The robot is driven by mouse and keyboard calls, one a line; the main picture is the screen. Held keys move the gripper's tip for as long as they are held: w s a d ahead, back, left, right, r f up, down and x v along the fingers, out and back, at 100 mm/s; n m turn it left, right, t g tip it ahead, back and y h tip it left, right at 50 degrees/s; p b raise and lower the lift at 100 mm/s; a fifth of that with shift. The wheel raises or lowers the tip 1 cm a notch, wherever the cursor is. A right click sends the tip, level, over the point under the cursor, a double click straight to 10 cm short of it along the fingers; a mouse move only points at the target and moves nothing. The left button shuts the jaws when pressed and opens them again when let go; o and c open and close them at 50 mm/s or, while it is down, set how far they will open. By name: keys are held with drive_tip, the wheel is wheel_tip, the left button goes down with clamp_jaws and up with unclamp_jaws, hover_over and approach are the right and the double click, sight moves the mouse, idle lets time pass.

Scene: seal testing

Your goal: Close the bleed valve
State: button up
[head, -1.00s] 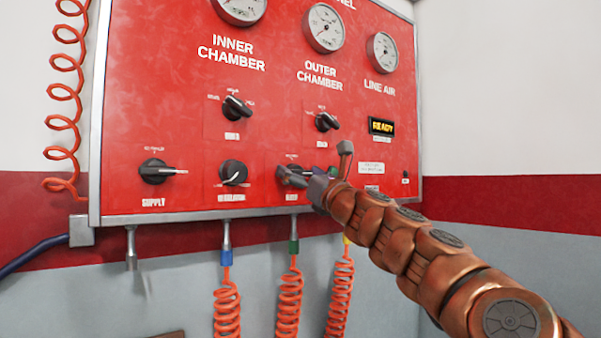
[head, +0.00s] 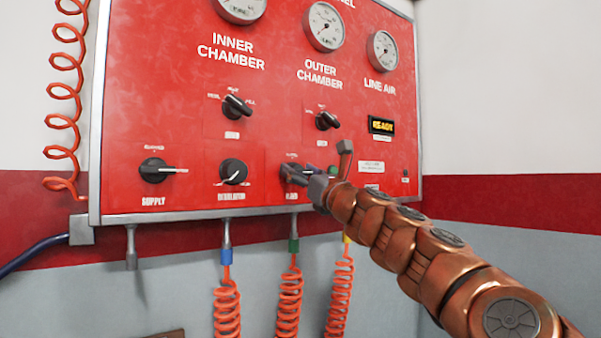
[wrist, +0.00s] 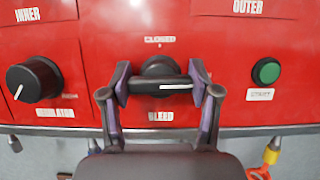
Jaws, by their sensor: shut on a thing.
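The bleed valve is a black knob (wrist: 158,66) low on the red panel, above a label that reads BLEED. Its bar handle lies level and its white pointer line faces right in the wrist view. A CLOSED label (wrist: 160,40) is above the knob. My gripper (wrist: 161,84) is shut on the handle, with one purple-grey finger at each end of the bar. In the head view my gripper (head: 303,177) hides much of the knob.
The regulator knob (wrist: 34,79) is to the left and a green START button (wrist: 266,71) to the right. In the head view, a supply knob (head: 154,170) is farther left. Coiled orange hoses (head: 289,300) hang below the panel. A READY display (head: 381,125) is lit.

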drive_tip(key=n+g+y, duration=0.1)
drive_tip(key=n, duration=0.2)
drive_tip(key=n+g+p, duration=0.1)
drive_tip(key=n, duration=0.1)
drive_tip(key=shift+d+n+y, duration=0.1)
drive_tip(key=shift+n+y, duration=0.3)
drive_tip(key=n+g+p, duration=0.1)
drive_tip(key=n, duration=0.2)
drive_tip(key=n+g+y+p, duration=0.1)
drive_tip(key=n+g, duration=0.1)
drive_tip(key=n, duration=0.1)
drive_tip(key=n+g+p, duration=0.2)
drive_tip(key=n, duration=0.3)
drive_tip(key=shift+n, duration=0.3)
drive_tip(key=shift+f+n+g+h+p, duration=0.15)
drive_tip(key=shift+n+g+p, duration=0.3)
drive_tip(key=shift+n, duration=0.7)
drive_tip(key=shift+n+g+h+p, duration=0.3)
drive_tip(key=shift+n+p, duration=0.2)
drive_tip(key=shift+n, duration=0.65)
drive_tip(key=shift+a, duration=0.2)
drive_tip(key=o, duration=1.2)
drive_tip(key=shift+c, duration=0.2)
drive_tip(key=shift+d, duration=0.1)
